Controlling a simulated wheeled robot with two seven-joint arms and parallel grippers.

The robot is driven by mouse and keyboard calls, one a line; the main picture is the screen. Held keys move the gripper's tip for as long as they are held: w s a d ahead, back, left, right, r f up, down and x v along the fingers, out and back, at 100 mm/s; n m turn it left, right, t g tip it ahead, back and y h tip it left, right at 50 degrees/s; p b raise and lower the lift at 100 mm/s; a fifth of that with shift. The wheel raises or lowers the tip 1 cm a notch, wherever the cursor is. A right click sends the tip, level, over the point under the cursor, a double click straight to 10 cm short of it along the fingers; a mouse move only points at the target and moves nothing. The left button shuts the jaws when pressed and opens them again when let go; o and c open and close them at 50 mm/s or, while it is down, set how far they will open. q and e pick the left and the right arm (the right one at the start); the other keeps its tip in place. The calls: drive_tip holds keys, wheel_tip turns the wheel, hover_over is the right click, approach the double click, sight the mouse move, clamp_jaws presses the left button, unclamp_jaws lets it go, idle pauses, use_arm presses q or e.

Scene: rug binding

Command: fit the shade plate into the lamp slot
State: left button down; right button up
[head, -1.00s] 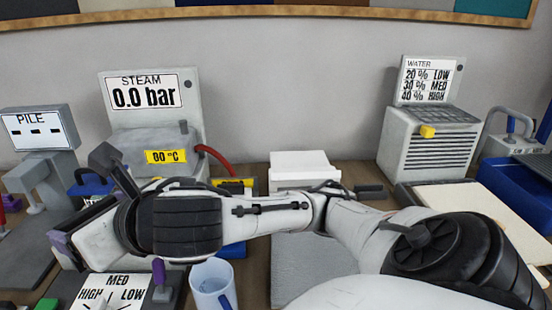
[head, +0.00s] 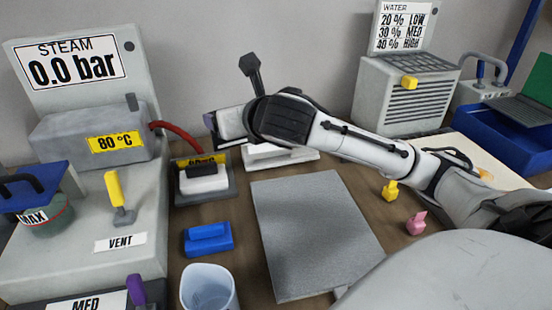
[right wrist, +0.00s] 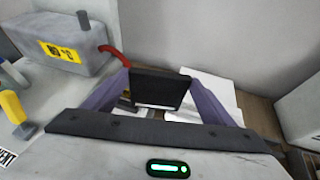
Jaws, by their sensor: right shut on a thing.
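My right gripper (head: 214,128) is in the upper middle of the head view, in front of the low white block (head: 290,159) and above the table. In the right wrist view its purple fingers are shut on a dark flat piece (right wrist: 160,88) with a pale strip along its lower edge. This could be the shade plate, but I cannot tell for sure. I cannot make out a lamp slot in either view. My left gripper is not in view.
The steam unit (head: 80,130) stands at the left, with a yellow lever (head: 116,190). A black-and-white tool (head: 205,182), a blue block (head: 208,238) and a cup (head: 208,287) stand beside it. The grey board (head: 315,235) is bare. The water unit (head: 405,95) stands behind right.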

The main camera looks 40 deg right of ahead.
drive_tip(key=d+f+m+h+b, duration=0.1)
drive_tip(key=d+f+m+h, duration=0.1)
drive_tip(key=d, duration=1)
wheel_tip(320, 180, down, 9)
drive_tip(key=b, duration=0.1)
drive_tip(key=shift+w+f+g+h, duration=0.15)
drive_tip(key=shift+w+g+h, duration=0.25)
drive_tip(key=shift+w, duration=0.05)
drive_tip(key=shift+f, duration=0.1)
drive_tip(key=o, duration=1.1)
drive_tip(key=v, duration=1.2)
drive_tip(key=shift+d, duration=0.1)
